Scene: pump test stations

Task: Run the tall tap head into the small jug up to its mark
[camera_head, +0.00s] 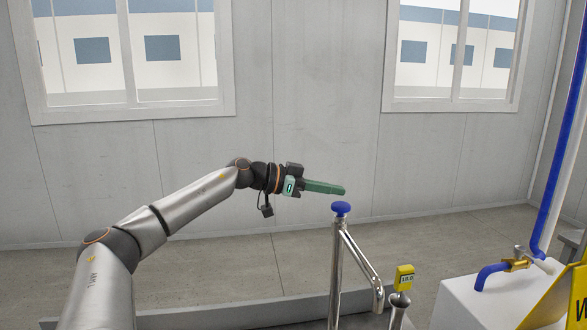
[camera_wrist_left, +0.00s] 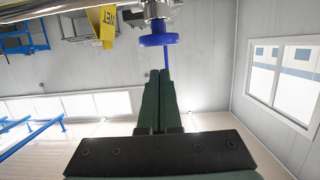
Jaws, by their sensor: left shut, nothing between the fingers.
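The tall tap head has a blue knob (camera_head: 341,208) on an upright shiny pipe (camera_head: 335,265), with a spout (camera_head: 365,262) sloping down to the right. My left gripper (camera_head: 342,190) is shut and empty, its green fingers pointing right, just above the knob in the head view. In the left wrist view, the shut fingertips (camera_wrist_left: 159,72) point toward the blue knob (camera_wrist_left: 158,40), with no clear contact. No mark shows.
At the right are a white block (camera_head: 462,300), a brass valve (camera_head: 518,260) with blue pipe (camera_head: 555,150), and a yellow sign (camera_head: 560,298).

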